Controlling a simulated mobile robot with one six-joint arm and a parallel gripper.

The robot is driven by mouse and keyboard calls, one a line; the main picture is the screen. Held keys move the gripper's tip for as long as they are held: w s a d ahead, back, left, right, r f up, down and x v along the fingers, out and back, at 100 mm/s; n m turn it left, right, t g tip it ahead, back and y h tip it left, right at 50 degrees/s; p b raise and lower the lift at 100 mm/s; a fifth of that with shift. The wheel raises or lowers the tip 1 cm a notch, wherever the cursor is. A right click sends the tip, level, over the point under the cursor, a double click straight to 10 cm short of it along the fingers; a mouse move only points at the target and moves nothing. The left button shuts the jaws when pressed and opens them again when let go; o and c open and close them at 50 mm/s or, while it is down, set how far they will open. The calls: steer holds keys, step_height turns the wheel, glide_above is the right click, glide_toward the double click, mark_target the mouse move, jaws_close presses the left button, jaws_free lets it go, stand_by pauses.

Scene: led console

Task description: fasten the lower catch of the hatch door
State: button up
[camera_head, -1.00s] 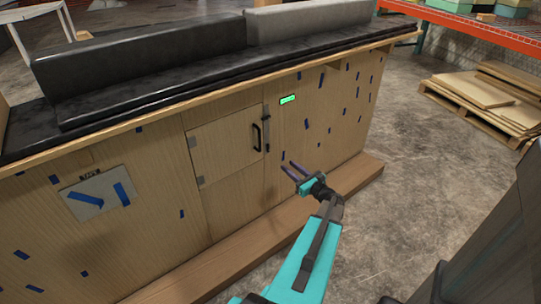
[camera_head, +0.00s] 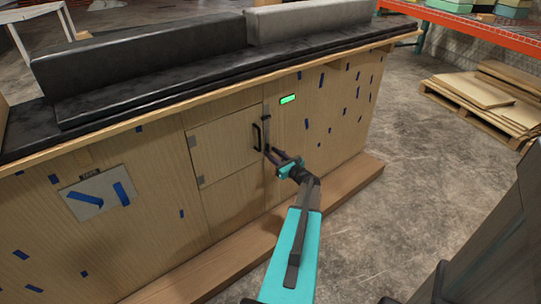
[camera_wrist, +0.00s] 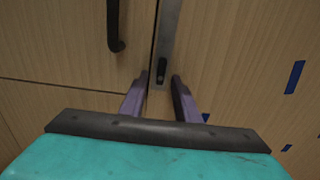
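The hatch door (camera_head: 222,149) is a square wooden panel that looks closed in the console front, with hinges on its left side. Its black handle (camera_head: 257,136) is near the right edge; it also shows in the wrist view (camera_wrist: 115,25). A grey metal strip (camera_head: 266,122) runs upright along the door's right edge. In the wrist view, a dark catch (camera_wrist: 161,70) sits at the strip's lower end. My gripper (camera_wrist: 158,82) is open, its two purple fingers either side of the strip's lower end. I cannot tell whether they touch it. In the head view my gripper (camera_head: 271,152) is just below and right of the handle.
A green lit display (camera_head: 288,99) is right of the door. A wooden ledge (camera_head: 348,180) runs along the console's foot. A plate with blue tape (camera_head: 97,193) is at left. Open concrete floor (camera_head: 420,175) lies to the right.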

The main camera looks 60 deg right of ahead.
steer(key=shift+w+d, duration=0.15)
steer(key=shift+w, duration=0.2)
